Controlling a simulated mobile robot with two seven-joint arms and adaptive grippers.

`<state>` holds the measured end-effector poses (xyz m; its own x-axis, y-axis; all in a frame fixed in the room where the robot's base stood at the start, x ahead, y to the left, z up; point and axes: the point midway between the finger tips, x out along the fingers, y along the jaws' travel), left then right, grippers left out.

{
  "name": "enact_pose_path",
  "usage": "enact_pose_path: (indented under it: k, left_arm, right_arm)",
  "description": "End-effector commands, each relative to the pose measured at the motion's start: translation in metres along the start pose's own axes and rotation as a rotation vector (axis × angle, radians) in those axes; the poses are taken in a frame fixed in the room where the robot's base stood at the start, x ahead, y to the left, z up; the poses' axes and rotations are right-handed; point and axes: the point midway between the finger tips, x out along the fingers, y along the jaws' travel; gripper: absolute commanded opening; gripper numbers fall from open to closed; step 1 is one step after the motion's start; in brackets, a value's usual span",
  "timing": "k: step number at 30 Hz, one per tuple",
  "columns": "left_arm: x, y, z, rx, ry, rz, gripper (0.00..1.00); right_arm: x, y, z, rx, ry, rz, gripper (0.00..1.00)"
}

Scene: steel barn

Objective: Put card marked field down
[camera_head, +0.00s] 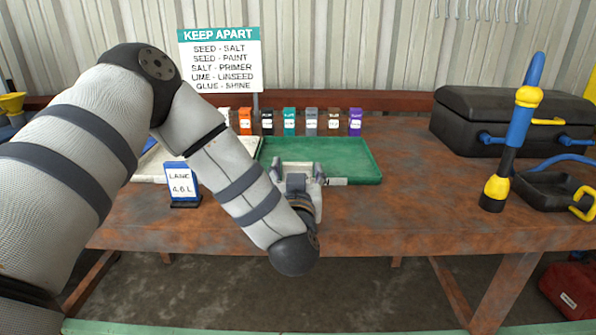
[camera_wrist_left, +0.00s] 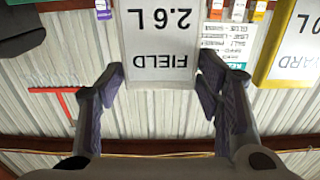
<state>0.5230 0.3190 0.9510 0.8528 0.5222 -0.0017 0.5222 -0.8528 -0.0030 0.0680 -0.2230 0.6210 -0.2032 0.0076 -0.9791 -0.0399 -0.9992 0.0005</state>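The card marked field (camera_wrist_left: 163,40) is a white sign reading FIELD 2.6 L, upside down in the left wrist view. My left gripper (camera_wrist_left: 162,68) has one dark finger at each side edge of this card and appears shut on it. In the head view my left gripper (camera_head: 298,177) is at the front edge of the green tray (camera_head: 352,158). The card face is not readable there, and I cannot tell whether its base touches anything. My right gripper is out of view.
A blue-framed LANE card (camera_head: 183,183) stands left on the rusty table (camera_head: 400,215). A yellow-framed card (camera_wrist_left: 292,45) is beside the field card in the wrist view. Several small coloured containers (camera_head: 290,121) line the back. A black toolbox (camera_head: 480,115) is at right.

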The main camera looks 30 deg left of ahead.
Motion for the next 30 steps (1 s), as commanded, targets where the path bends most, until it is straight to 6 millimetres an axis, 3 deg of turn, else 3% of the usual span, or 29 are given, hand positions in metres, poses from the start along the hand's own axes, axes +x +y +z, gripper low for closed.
enact_pose_path:
  k: [11, 14, 23, 30]
  left_arm:
    - [-0.001, 0.0, -0.004, -0.001, 0.002, 0.0, 0.72]
    - [-0.015, 0.001, -0.004, 0.0, 0.002, 0.003, 0.72]
    - [-0.096, 0.002, -0.006, 0.0, 0.005, 0.007, 0.72]
    - [-0.119, 0.001, -0.006, -0.001, 0.006, 0.002, 0.72]
  right_arm:
    - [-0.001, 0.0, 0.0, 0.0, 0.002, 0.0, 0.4]
    - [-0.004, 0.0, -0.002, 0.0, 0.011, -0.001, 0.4]
    - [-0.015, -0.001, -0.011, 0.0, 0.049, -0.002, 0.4]
    - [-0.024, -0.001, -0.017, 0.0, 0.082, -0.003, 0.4]
